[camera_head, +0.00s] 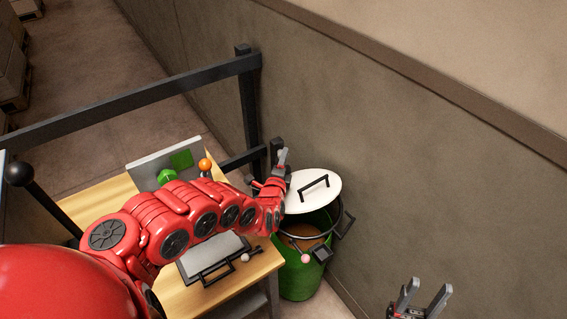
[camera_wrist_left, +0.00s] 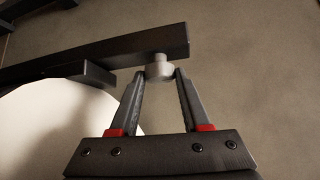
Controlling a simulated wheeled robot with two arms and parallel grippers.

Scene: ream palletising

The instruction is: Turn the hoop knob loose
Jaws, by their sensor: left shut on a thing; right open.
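In the left wrist view a light grey round knob (camera_wrist_left: 159,70) sits under the end of a dark bar (camera_wrist_left: 150,45). My left gripper (camera_wrist_left: 160,76) is shut on this knob, one fingertip on each side. In the head view my left gripper (camera_head: 283,157) points up beside the white lid, close to a dark post; the knob is not clear there. A dark hoop (camera_head: 340,222) runs round the top of the green bin (camera_head: 299,278). My right gripper (camera_head: 424,300) is open and empty at the lower right, away from the bin.
A white lid (camera_head: 313,192) with a black handle is tilted above the bin's opening. A wooden table (camera_head: 110,197) carries a grey panel, a green knob, an orange ball and a grey plate with a handle. Dark rails (camera_head: 130,98) stand behind it. A wall (camera_head: 400,150) closes the right side.

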